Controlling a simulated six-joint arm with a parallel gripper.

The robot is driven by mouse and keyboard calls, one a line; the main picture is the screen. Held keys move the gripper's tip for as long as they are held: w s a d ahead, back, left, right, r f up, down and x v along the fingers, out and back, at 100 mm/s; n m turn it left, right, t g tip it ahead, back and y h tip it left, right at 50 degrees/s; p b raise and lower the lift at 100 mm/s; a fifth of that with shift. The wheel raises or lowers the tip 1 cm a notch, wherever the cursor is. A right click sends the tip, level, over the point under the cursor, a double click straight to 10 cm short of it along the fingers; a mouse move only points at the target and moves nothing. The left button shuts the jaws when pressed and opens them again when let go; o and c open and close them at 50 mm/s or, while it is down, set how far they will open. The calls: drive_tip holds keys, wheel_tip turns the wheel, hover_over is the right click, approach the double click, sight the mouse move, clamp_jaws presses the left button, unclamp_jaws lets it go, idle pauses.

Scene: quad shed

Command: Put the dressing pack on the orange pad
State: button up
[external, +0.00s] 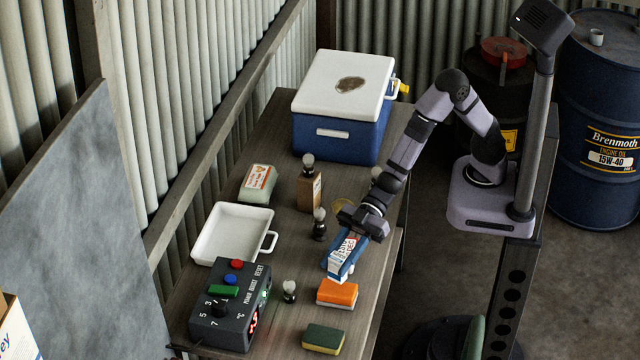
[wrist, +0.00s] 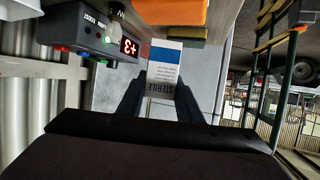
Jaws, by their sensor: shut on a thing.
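The dressing pack (external: 346,257) is a blue and white box with printed text. My gripper (external: 357,226) is shut on it from above and behind. In the wrist view the pack (wrist: 164,70) sits between my two dark fingers (wrist: 160,98), its "STERILE" label nearest me. The orange pad (external: 338,291), with a paler lower layer, lies on the table just in front of the pack in the external view. In the wrist view the orange pad (wrist: 172,12) is beyond the pack's far end. I cannot tell how high the pack is above the table.
A green and yellow pad (external: 323,338) lies nearer the front edge.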

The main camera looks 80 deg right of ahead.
drive_tip(key=shift+f, duration=1.75)
drive_tip(key=shift+f, duration=0.2)
drive_tip(key=o, duration=1)
drive_tip(key=shift+d+r, duration=0.1)
drive_tip(key=shift+r, duration=0.2)
drive_tip(key=v, duration=1.1)
drive_tip(key=shift+s+d+r+b, duration=0.15)
drive_tip(key=shift+d+r+b, duration=0.05)
drive_tip(key=shift+d+b, duration=0.15)
